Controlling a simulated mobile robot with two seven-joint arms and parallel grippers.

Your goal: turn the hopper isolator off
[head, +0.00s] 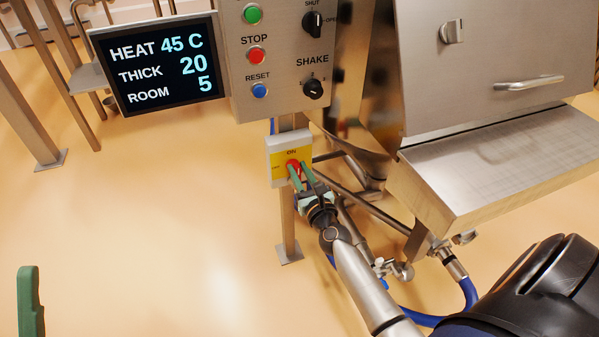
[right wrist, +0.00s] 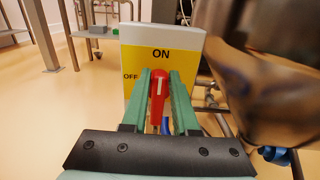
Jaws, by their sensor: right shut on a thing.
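The hopper isolator is a white box with a yellow face (head: 291,153) on a post below the control panel. It also shows in the right wrist view (right wrist: 133,55), marked ON at the top and OFF at the left. Its red handle (right wrist: 158,92) stands nearly upright, its white line pointing up towards ON. My right gripper (head: 300,168) is shut on this handle, with one green finger on each side. A green finger of my left gripper (head: 31,300) shows at the lower left in the head view; its jaw opening cannot be seen.
The control panel (head: 277,60) with buttons and black knobs is above the isolator, beside a display (head: 160,62). The steel hopper housing (head: 480,70) and its ledge (head: 500,165) are close on the right. The floor at left is clear.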

